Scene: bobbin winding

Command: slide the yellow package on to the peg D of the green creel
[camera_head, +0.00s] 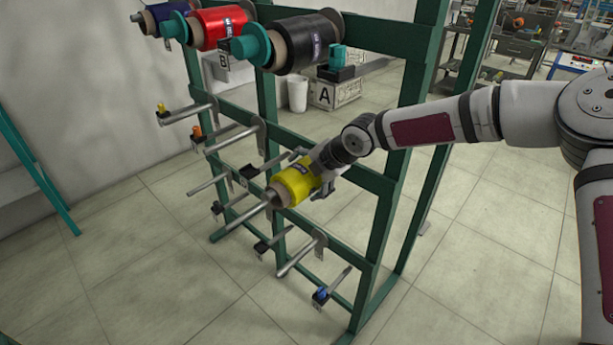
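The yellow package (301,183), a spool with a brown core and a dark label, is at the middle row of the green creel (388,205). My gripper (312,172) reaches in from the right, with its fingers on either side of the package, and appears shut on it. A grey peg (246,213) runs up to the open near end of the core and appears to enter it. How far it goes in is hidden. No letter D is readable on the creel, so I cannot tell which peg is D.
Several bare pegs (232,139) with small coloured clips surround the package. Red (222,28), black (305,42) and dark blue (165,17) packages hang on the top row. Boxes (335,93) and a white bin (297,95) stand behind.

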